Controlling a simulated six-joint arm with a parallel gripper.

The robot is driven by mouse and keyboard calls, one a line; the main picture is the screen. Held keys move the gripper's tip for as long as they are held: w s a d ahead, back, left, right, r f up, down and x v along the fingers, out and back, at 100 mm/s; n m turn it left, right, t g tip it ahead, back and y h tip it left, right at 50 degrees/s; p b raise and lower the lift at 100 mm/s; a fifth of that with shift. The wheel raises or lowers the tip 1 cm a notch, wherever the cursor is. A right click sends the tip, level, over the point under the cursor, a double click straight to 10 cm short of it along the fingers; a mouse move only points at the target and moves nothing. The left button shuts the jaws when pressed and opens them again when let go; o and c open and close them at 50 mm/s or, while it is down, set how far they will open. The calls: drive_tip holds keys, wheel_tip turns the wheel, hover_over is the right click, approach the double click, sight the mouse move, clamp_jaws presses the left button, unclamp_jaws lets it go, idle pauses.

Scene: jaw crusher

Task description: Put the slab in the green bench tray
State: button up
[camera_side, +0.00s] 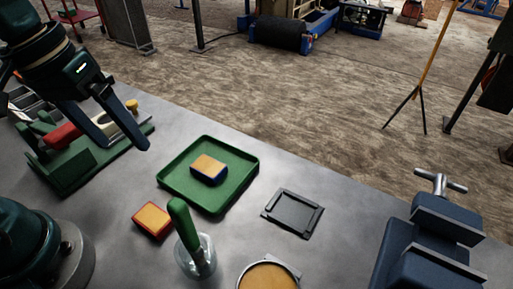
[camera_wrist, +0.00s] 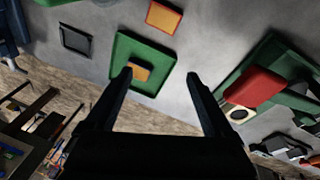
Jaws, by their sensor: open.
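The green tray (camera_side: 237,166) lies on the bench; it also shows in the wrist view (camera_wrist: 152,52). A slab-like block with an orange top and blue sides (camera_side: 208,169) lies inside it, near its middle. It also shows in the wrist view (camera_wrist: 141,72), partly hidden by a finger. A second orange-topped block, with red sides (camera_side: 152,220), lies on the bench outside the tray; it also shows in the wrist view (camera_wrist: 163,17). My gripper (camera_side: 122,146) is open and empty, above the bench left of the tray. Its fingers (camera_wrist: 158,75) stand apart in the wrist view.
A green fixture with a red part (camera_side: 64,137) stands at left, below my gripper. A glass jar with a green-handled tool (camera_side: 190,240), a round pan (camera_side: 268,275), a dark shallow frame (camera_side: 293,213) and a blue vise (camera_side: 430,245) surround the tray. Bare bench lies between them.

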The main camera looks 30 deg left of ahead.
drive_tip(key=s+m+t, duration=0.1)
drive_tip(key=s+m+t+y, duration=0.1)
drive_tip(key=m+t, duration=0.1)
drive_tip(key=shift+s+a+r+m, duration=0.1)
drive_tip(key=shift+s+a+m, duration=0.1)
drive_tip(key=shift+s+m, duration=0.15)
idle(1.1)
